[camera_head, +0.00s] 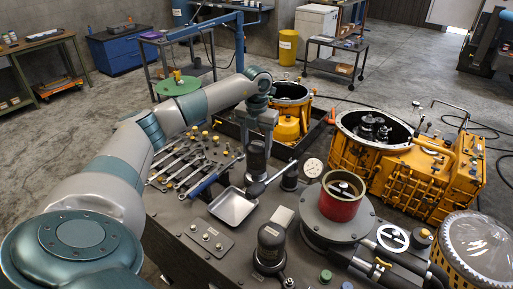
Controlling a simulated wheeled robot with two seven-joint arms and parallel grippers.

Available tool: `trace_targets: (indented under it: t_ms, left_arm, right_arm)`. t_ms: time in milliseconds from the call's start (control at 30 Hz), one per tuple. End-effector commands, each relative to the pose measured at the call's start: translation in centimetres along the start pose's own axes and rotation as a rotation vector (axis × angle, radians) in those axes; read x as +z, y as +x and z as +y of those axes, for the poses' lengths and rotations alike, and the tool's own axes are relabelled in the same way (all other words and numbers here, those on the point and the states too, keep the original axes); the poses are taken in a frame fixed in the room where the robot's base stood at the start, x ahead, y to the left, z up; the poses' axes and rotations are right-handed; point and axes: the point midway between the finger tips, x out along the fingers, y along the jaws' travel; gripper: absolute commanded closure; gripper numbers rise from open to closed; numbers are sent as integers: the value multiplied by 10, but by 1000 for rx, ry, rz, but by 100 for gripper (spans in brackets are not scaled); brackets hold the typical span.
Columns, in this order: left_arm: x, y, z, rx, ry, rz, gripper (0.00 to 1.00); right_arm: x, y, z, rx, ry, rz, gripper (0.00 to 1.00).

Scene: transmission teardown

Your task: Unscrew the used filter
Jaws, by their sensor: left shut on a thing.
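My left arm comes in from the left and reaches over the bench. My left gripper (258,128) points down and is shut on the dark cylindrical filter (256,157) at the back of the bench. The fingers cover its upper part, and I cannot tell whether its lower end is seated or lifted. A similar dark cylinder (270,244) stands upright on the front of the bench, apart from the gripper. My right gripper is not in view.
Several wrenches (182,166) lie left of the filter. A metal tray (233,207), a gauge (313,167) and a red cylinder (341,200) are on the bench. Yellow housings (400,180) stand behind and to the right. A clear-covered drum (478,247) is at the right.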

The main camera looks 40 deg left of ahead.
Motion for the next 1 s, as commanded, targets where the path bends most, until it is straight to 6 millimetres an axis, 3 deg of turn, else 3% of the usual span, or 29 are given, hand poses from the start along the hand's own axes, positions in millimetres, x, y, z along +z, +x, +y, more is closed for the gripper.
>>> trace_targets:
  t_ms: [1000]
  left_arm:
    - [1, -20, 0, -1, 0, -2, 96]
  right_arm:
    - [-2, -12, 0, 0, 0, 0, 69]
